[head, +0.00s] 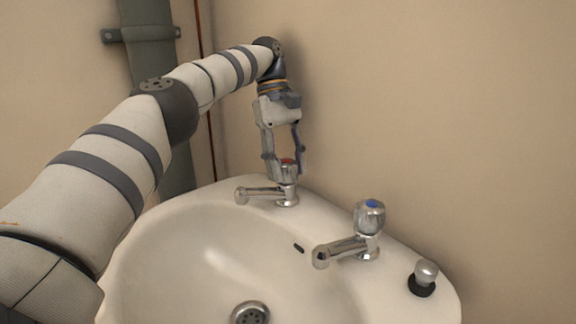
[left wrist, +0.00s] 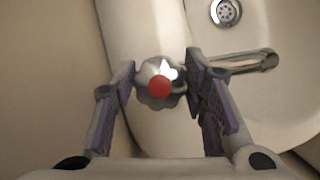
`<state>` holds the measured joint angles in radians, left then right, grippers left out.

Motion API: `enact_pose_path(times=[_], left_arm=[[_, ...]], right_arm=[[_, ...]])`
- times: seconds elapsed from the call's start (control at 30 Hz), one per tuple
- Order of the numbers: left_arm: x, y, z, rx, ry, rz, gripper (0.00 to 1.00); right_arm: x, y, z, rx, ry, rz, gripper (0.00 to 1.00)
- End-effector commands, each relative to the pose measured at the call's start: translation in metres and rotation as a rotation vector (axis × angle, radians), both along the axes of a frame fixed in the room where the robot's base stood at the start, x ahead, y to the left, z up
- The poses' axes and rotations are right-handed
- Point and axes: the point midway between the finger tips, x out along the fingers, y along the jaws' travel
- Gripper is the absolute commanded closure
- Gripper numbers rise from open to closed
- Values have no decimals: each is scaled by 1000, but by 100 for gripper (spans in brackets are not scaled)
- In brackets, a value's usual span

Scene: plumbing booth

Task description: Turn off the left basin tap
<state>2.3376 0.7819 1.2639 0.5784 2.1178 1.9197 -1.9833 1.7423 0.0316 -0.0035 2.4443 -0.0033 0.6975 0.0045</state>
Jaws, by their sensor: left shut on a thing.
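The left basin tap (head: 266,194) is chrome with a red-topped knob and stands at the back left of the basin. My left gripper (head: 285,165) comes down on it from above and is shut on its knob. In the left wrist view the knob (left wrist: 161,82) with its red cap sits between the two fingers of my left gripper (left wrist: 160,85). The tap's spout (left wrist: 240,62) points over the bowl. I see no water running from it. My right gripper is not in view.
The white basin (head: 180,240) has a drain (head: 250,313) in its bowl. A second tap (head: 362,230) with a blue cap stands to the right. A plug (head: 424,278) sits on the right rim. The wall is close behind, and a grey pipe (head: 155,60) runs at the left.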

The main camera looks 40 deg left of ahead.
Motion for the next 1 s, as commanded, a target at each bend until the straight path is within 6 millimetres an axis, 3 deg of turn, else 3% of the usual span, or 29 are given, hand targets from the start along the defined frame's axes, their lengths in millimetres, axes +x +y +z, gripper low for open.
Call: enact_pose_path(times=[0.47, 0.5, 0.6, 1.0], left_arm=[[-1, 0, -2, 2, 4, -17, 88], [-1, 0, -2, 2, 4, -17, 58], [-1, 0, -1, 2, 3, -17, 40], [0, 0, 0, 1, 0, -14, 40]], right_arm=[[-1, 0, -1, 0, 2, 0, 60], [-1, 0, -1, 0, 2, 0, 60], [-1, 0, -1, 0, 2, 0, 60], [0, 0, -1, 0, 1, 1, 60]])
